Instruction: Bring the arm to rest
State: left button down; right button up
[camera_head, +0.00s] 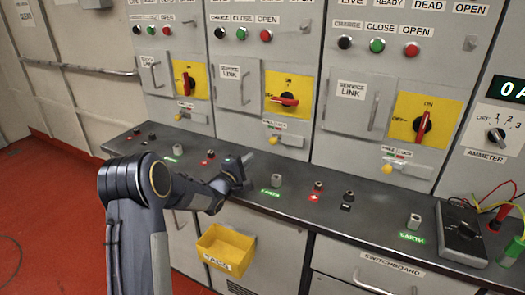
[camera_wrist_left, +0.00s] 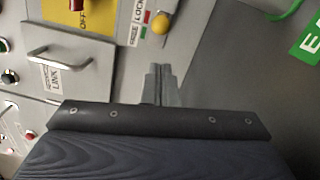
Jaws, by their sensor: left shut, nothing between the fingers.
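My left arm (camera_head: 135,220) comes up from the lower left and reaches over the dark ledge (camera_head: 325,212) of the switchboard. My left gripper (camera_head: 247,163) is above the ledge, left of a green EARTH label. Its fingers are together with nothing between them. In the left wrist view the closed fingers (camera_wrist_left: 159,75) point toward the panel, near a yellow knob (camera_wrist_left: 159,23). I cannot tell whether the gripper touches the ledge. My right gripper is not in view.
Red rotary handles on yellow plates stand on three panels: left (camera_head: 186,83), middle (camera_head: 287,100), right (camera_head: 422,126). Terminals stand along the ledge. A yellow TAGS bin (camera_head: 228,246) hangs below. A dark meter box (camera_head: 463,236) with wires sits at right. Red floor (camera_head: 50,210) is open at left.

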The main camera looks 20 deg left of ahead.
pick_arm(q)
jog(key=s+r+m+g+y+p, duration=0.1)
jog(key=s+r+m+g+y, duration=0.1)
jog(key=s+r, duration=0.35)
jog(key=s+r+m+g+y+p, duration=0.1)
jog(key=s+r+m+g, duration=0.15)
jog(key=s, duration=0.65)
jog(key=s+d+f+m+g+h, duration=0.1)
jog(key=s+d+m, duration=0.3)
jog(key=s, duration=0.6)
jog(key=s+d+f+m+g+h+p, duration=0.1)
jog(key=s+d+m+g, duration=0.3)
jog(key=s, duration=0.6)
jog(key=s+d+f+m+g+h, duration=0.2)
jog(key=s+d+m+g, duration=0.1)
jog(key=s, duration=0.8)
jog(key=shift+d+m+p, duration=0.35)
jog(key=shift+d+m, duration=0.4)
jog(key=shift+d, duration=0.05)
jog(key=shift+a+f, duration=0.1)
